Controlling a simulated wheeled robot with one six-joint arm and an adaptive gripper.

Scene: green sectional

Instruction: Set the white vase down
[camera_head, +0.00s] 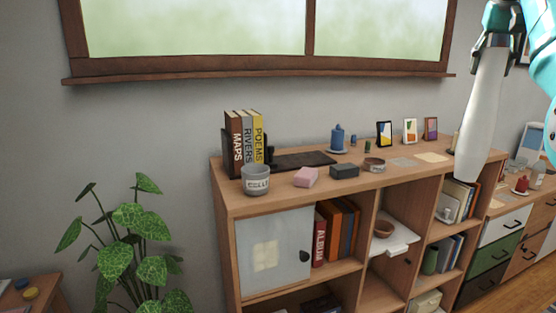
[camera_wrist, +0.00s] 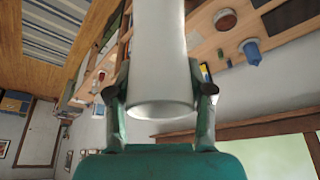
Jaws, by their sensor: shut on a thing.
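My gripper (camera_head: 496,40) is at the top right of the head view, shut on the neck of the white vase (camera_head: 483,112). The vase hangs below the fingers, slightly tilted, in front of the right part of the wooden shelf unit (camera_head: 285,197). In the wrist view the vase (camera_wrist: 160,70) sits between the two fingers of the gripper (camera_wrist: 160,100), with its rim towards the palm. The vase's base appears clear of the shelf top in the head view, but its exact distance from it cannot be told.
A plant (camera_head: 130,240) stands left.

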